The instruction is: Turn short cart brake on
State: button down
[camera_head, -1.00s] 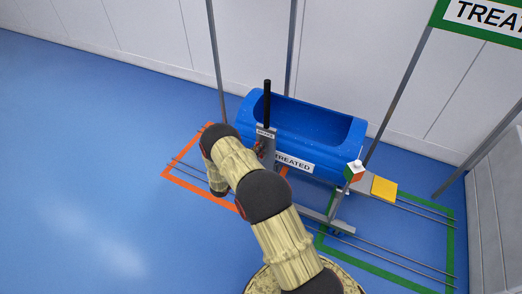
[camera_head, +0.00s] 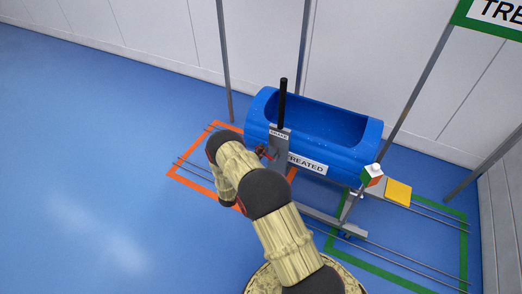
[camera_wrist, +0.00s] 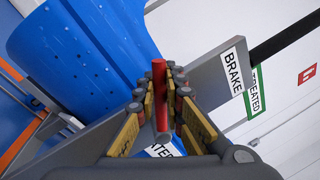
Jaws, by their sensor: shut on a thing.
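The cart carries a blue tub (camera_head: 350,150) with a "TREATED" label on its front. A grey post with a "BRAKE" label (camera_head: 279,134) stands at its left end, topped by a black bar (camera_head: 283,100). In the wrist view the "BRAKE" label (camera_wrist: 233,72) is on a grey plate beside my gripper. My gripper (camera_wrist: 159,78) is shut on a red brake handle (camera_wrist: 160,105), a thin rod between its yellow and grey fingers. In the head view the red handle (camera_head: 264,152) shows small beside the post, and my wrist partly hides the area.
The cart stands on rails between an orange floor frame (camera_head: 190,180) and a green floor frame (camera_head: 400,279). White walls stand behind. Blue floor at left is free.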

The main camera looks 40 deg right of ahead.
jog(key=shift+w+a+f+n+t, duration=0.2)
jog(key=shift+f+n+t, duration=0.3)
jog(key=shift+n, duration=0.4)
jog(key=c, duration=2.2)
grip_release()
jog(key=shift+f, duration=0.1)
jog(key=shift+o, duration=0.2)
jog(key=v, duration=1.2)
